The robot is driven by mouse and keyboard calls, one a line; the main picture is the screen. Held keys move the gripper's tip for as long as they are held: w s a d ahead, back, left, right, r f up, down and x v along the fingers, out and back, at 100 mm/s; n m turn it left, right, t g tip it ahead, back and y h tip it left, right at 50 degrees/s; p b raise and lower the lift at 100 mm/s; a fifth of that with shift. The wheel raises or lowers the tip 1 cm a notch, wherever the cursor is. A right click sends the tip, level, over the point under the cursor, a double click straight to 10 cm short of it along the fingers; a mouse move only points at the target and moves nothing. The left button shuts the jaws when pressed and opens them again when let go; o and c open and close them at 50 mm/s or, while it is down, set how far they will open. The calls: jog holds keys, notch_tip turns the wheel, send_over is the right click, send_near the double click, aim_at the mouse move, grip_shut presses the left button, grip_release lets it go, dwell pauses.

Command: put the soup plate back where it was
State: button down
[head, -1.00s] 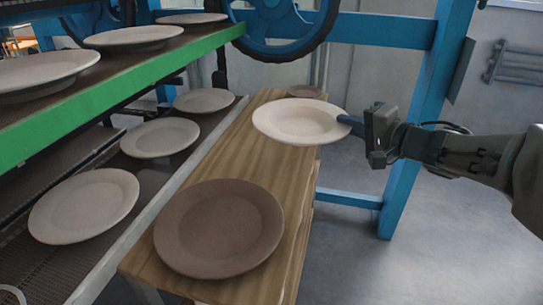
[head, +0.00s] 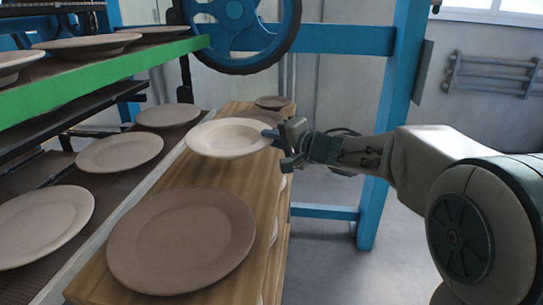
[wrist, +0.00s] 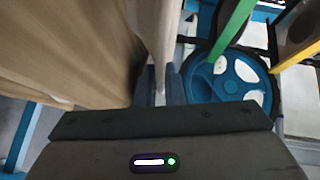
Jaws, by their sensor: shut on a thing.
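The pale soup plate (head: 230,138) is in my gripper (head: 274,137), which is shut on its right rim. In the head view the plate is about level and appears to be over the wooden board, near its left edge by the dryer. I cannot tell how high it is above the board. In the wrist view the plate shows edge-on as a pale strip (wrist: 158,35) between the fingers (wrist: 160,85).
A large brown plate (head: 182,240) lies on the near part of the wooden board (head: 235,180); smaller brown plates (head: 272,102) lie at its far end. Several pale plates (head: 120,152) stand on the dryer's lower shelf. A green-edged shelf (head: 110,80) overhangs it. A blue wheel (head: 235,25) is behind.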

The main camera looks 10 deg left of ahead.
notch_tip(320, 180, down, 4)
jog(key=b, duration=0.2)
jog(key=shift+r+b, duration=0.2)
jog(key=shift+b, duration=0.15)
jog(key=shift+r, duration=0.1)
jog(key=c, duration=1.5)
grip_release()
jog(key=shift+f, duration=0.2)
